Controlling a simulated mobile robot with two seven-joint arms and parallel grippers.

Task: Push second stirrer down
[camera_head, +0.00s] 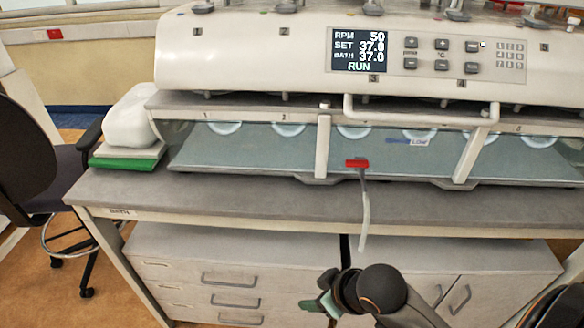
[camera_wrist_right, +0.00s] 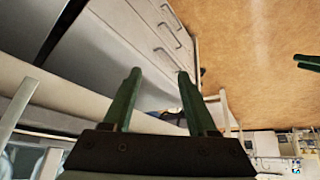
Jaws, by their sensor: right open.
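The bath machine (camera_head: 250,60) stands on the bench with a row of stirrer heads along its top, cut by the upper picture edge. The grey head above the number 2 (camera_head: 287,6) is the second stirrer; only its lower part shows. My right gripper (camera_head: 320,301) is low in front of the bench, far below and apart from the stirrers. In the right wrist view (camera_wrist_right: 158,74) its two green fingers are apart with nothing between them. A green piece at that view's right edge looks like part of my left gripper (camera_wrist_right: 308,62); its opening is unclear.
A display (camera_head: 359,50) reads RPM 50 and RUN. A front rail (camera_head: 420,118) and a hanging tube with a red tap (camera_head: 357,163) stick out from the machine. Drawers (camera_head: 200,272) are under the bench (camera_head: 250,200). A chair (camera_head: 30,165) stands at the left.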

